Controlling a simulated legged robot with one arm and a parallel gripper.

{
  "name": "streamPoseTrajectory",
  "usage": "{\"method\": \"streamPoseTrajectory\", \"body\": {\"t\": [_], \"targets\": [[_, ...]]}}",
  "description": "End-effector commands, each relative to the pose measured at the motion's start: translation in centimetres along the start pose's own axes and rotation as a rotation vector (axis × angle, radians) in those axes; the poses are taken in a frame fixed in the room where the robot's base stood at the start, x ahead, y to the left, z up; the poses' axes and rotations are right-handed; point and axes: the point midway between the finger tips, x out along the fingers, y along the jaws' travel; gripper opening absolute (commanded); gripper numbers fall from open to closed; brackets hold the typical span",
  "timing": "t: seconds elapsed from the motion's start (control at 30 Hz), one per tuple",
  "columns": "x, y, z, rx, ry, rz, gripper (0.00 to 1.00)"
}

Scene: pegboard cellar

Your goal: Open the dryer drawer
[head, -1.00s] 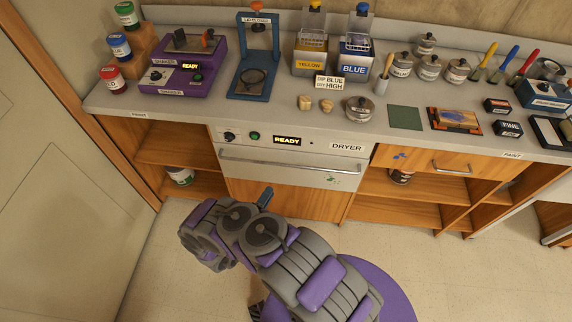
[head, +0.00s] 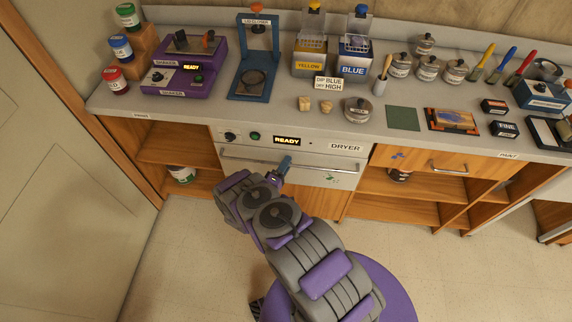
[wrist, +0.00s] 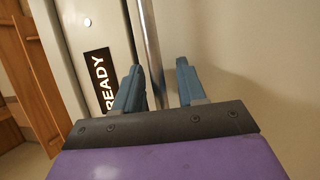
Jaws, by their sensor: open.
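The dryer drawer (head: 318,178) is a pale front panel below the counter, under the dryer's control strip with its READY display (head: 287,141) and DRYER label. It looks closed, flush with the cabinet. Its long metal bar handle (head: 240,158) runs across the front; in the wrist view the handle (wrist: 151,40) runs down between my two blue fingers. My gripper (head: 284,166) is at the middle of the handle in the head view. In the wrist view my gripper (wrist: 158,85) is open, with one finger on each side of the bar and a gap on the right side.
The counter above holds a purple shaker (head: 182,65), a blue press (head: 257,60), yellow and blue dip boxes, jars and brushes. Open wooden shelves flank the dryer. The tan floor (head: 180,270) in front is clear.

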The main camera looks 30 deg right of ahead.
Motion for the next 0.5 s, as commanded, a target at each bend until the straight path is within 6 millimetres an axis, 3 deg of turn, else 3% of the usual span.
{"method": "streamPoseTrajectory", "body": {"t": [0.17,0.5], "targets": [[-0.01,0.0,0.0,0.0,0.0,0.0,0.4],[-0.02,-0.01,0.0,0.0,0.0,0.0,0.09]]}}
